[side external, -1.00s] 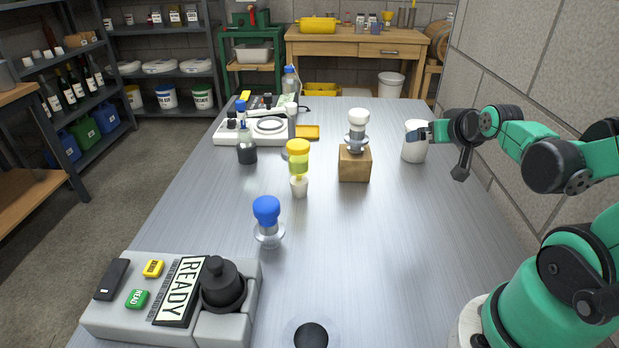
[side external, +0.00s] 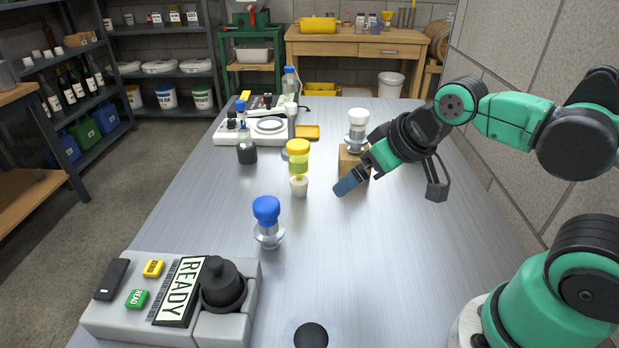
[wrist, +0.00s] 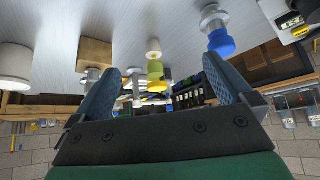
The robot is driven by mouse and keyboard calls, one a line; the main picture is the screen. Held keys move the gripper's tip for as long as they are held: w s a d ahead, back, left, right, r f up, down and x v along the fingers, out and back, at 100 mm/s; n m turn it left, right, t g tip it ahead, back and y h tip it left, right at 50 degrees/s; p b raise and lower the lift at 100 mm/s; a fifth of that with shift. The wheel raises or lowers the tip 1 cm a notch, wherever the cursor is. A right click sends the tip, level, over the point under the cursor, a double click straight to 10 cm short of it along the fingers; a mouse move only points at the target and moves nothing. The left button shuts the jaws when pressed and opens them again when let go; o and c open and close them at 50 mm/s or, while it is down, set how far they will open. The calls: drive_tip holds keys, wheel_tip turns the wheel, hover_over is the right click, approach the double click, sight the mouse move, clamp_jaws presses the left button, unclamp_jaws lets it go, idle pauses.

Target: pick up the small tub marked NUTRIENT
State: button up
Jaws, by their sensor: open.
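I cannot read the word NUTRIENT on anything here. Small capped containers stand on the bench: a blue-capped one (side external: 267,222), a yellow-capped one (side external: 298,160) and a white-capped one (side external: 358,128) at the wooden block (side external: 349,165). A plain white tub (wrist: 15,62) shows at the left of the wrist view; my arm hides it in the side view. My gripper (side external: 345,187) is open and empty, tilted down in front of the block, right of the yellow-capped container. In the wrist view its jaws (wrist: 162,70) are apart, with the yellow-capped container (wrist: 155,69) seen between them, beyond the fingers.
A grey device with a READY plate (side external: 180,290) sits at the near left. A white instrument (side external: 265,130), a dark-based bottle (side external: 247,153) and a blue-capped bottle (side external: 290,82) stand farther back. The bench (side external: 390,250) is bare at the front right; a stone wall borders the right.

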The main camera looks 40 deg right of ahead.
wheel_tip(320, 180, up, 5)
drive_tip(key=w+d+m+t, duration=0.15)
drive_tip(key=w+d, duration=0.25)
drive_tip(key=d, duration=0.6)
drive_tip(key=w+d+t, duration=0.2)
drive_tip(key=w+d, duration=0.2)
drive_tip(key=d, duration=0.7)
drive_tip(key=s+d+f+m+t+h, duration=0.1)
drive_tip(key=s+d+t+h, duration=0.25)
drive_tip(key=d, duration=0.85)
drive_tip(key=shift+g+y, duration=0.25)
drive_tip(key=shift+g, duration=0.25)
wheel_tip(320, 180, down, 11)
drive_tip(key=shift+a, duration=0.1)
drive_tip(key=shift+w+f, duration=0.1)
drive_tip(key=shift+f, duration=0.2)
drive_tip(key=shift+w+f, duration=0.2)
drive_tip(key=shift+w, duration=0.05)
drive_tip(key=x, duration=0.5)
drive_tip(key=shift+r, duration=0.1)
